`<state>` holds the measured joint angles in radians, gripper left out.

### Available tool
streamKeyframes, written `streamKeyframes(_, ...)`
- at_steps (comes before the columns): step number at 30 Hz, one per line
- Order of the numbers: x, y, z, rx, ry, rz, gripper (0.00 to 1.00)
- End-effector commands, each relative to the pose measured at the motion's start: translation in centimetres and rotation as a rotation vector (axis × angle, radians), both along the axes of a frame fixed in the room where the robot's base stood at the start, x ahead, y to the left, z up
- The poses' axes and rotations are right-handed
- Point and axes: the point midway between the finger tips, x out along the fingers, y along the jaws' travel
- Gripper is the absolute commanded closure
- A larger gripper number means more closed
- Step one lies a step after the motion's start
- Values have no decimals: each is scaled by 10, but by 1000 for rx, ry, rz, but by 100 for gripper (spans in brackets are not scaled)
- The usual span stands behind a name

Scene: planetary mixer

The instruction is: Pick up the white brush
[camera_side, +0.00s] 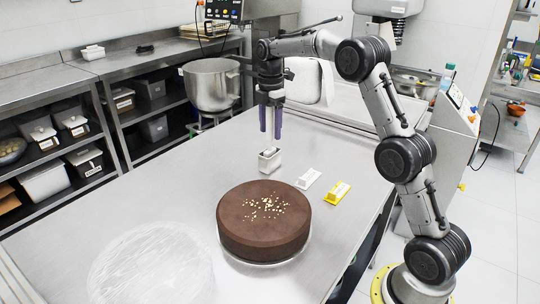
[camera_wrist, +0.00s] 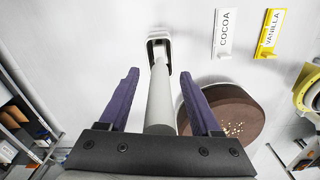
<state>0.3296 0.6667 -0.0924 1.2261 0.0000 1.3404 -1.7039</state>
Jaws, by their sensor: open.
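The white brush (camera_wrist: 160,105) is a pale upright shaft in the wrist view, and its far end reaches a small open-topped holder (camera_wrist: 150,43). My gripper (camera_side: 270,135) is directly above the holder, pointing down. Its purple fingers are open, one on each side of the shaft, as the wrist view also shows with my gripper (camera_wrist: 159,75). Gaps show between the shaft and both fingers. The brush's lower end is hidden in the holder.
A round brown cake (camera_side: 264,220) with gold flecks stands close by. A white COCOA sign (camera_side: 309,179) and a yellow VANILLA sign (camera_side: 338,192) stand right of the holder. A clear round sheet (camera_side: 150,265) lies front left. A mixer bowl (camera_side: 211,85) stands behind.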

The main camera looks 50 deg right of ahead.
Motion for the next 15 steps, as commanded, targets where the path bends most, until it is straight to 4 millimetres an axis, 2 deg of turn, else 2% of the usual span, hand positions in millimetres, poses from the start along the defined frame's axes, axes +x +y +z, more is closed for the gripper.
streamKeyframes(2, 0, 0, 0, 0, 0, 0, 37)
streamKeyframes(12, 0, 0, 0, 0, 1, 0, 98)
streamKeyframes(15, 0, 0, 0, 0, 0, 0, 100)
